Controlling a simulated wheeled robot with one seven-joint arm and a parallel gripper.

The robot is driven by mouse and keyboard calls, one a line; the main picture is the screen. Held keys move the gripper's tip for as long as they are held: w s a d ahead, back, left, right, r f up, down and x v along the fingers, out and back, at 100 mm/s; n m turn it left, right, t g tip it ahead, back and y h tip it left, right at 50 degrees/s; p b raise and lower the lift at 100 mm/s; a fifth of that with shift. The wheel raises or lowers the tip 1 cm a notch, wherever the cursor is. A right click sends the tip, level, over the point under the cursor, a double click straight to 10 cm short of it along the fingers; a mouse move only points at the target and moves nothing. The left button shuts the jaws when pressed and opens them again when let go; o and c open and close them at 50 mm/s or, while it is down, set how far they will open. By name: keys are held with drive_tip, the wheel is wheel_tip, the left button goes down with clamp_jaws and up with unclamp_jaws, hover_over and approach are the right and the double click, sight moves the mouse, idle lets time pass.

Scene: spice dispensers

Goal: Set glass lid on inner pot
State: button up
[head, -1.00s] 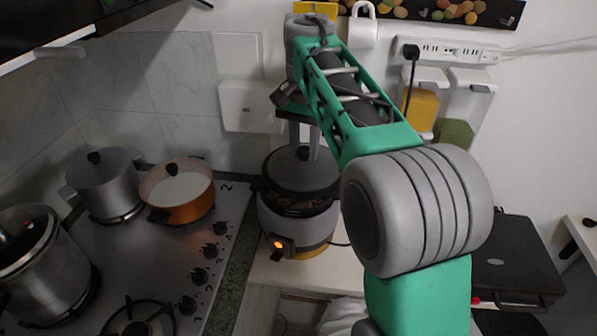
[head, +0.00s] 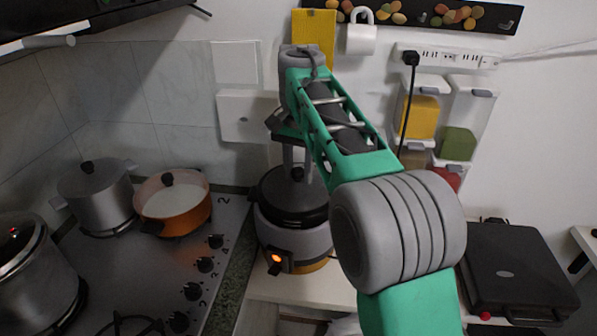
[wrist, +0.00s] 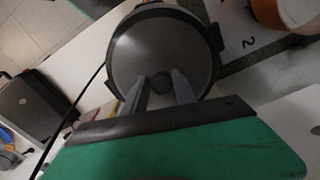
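The glass lid (head: 275,190) is round, dark and grey-tinted with a small dark knob (head: 297,173). It lies nearly level over the inner pot (head: 290,221), covering its opening. It appears to rest on the rim, though the right side is behind my arm. The pot sits in a grey cooker (head: 282,238) with a lit orange lamp. My gripper (head: 298,168) points down, one finger on each side of the knob, and appears shut on it. The wrist view shows the lid (wrist: 140,50) face-on with the knob between the fingertips (wrist: 160,80).
An orange pot (head: 170,212) and steel pots (head: 95,195) stand on the stove at left. A black appliance (head: 515,268) is at right. Spice dispensers (head: 425,115) hang on the wall behind my arm. The counter (head: 310,290) in front of the cooker is bare.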

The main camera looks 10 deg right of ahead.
sight(298, 170)
drive_tip(key=shift+s+f, duration=0.15)
drive_tip(key=shift+f, duration=0.5)
wheel_tip(298, 170, up, 12)
drive_tip(key=r+p, duration=0.1)
drive_tip(key=p, duration=1)
drive_tip(key=s+f+n+t, duration=0.2)
drive_tip(key=s+f, duration=0.3)
drive_tip(key=s, duration=0.4)
drive_tip(key=s+f+n+t, duration=0.2)
drive_tip(key=s+f+n, duration=0.3)
drive_tip(key=s, duration=0.4)
drive_tip(key=shift+s+t, duration=0.3)
drive_tip(key=shift+s, duration=0.05)
drive_tip(key=shift+f, duration=0.1)
drive_tip(key=shift+c, duration=0.3)
